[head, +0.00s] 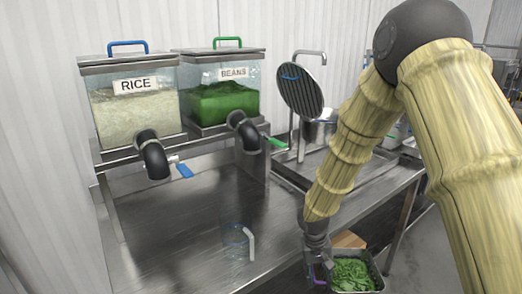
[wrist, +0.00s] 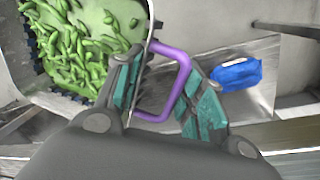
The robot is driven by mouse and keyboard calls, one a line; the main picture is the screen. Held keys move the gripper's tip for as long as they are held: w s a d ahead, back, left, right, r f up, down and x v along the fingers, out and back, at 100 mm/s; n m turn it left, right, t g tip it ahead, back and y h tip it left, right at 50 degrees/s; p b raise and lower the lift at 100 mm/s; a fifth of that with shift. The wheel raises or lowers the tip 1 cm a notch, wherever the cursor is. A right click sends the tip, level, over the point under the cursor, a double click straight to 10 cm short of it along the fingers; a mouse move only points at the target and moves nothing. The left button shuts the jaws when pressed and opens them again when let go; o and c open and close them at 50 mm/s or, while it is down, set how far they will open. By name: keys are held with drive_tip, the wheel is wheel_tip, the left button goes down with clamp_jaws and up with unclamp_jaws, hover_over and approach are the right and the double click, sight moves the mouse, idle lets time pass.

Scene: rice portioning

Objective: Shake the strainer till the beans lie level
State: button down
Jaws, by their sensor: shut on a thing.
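The strainer is a metal-walled container (head: 379,281) at the bottom of the head view, with green beans (head: 352,274) in it. Its purple handle (wrist: 181,62) stands between my fingers in the wrist view. My gripper (wrist: 160,98) is shut on that handle; it also shows in the head view (head: 318,262). In the wrist view the beans (wrist: 70,45) lie thickest at the left and middle. A smooth pale green patch with few beans shows toward the upper right, so the layer looks uneven. The strainer's far side is cut off by the frame.
A steel counter (head: 190,215) holds the RICE bin (head: 135,105) and the BEANS bin (head: 222,100), both with spouts. A clear jug (head: 238,243) with a white handle stands near its front edge. A blue object (wrist: 237,75) lies right of the handle in the wrist view.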

drive_tip(key=shift+s+p, duration=0.65)
drive_tip(key=shift+p, duration=0.2)
idle(1.1)
drive_tip(key=shift+d, duration=0.15)
idle(0.4)
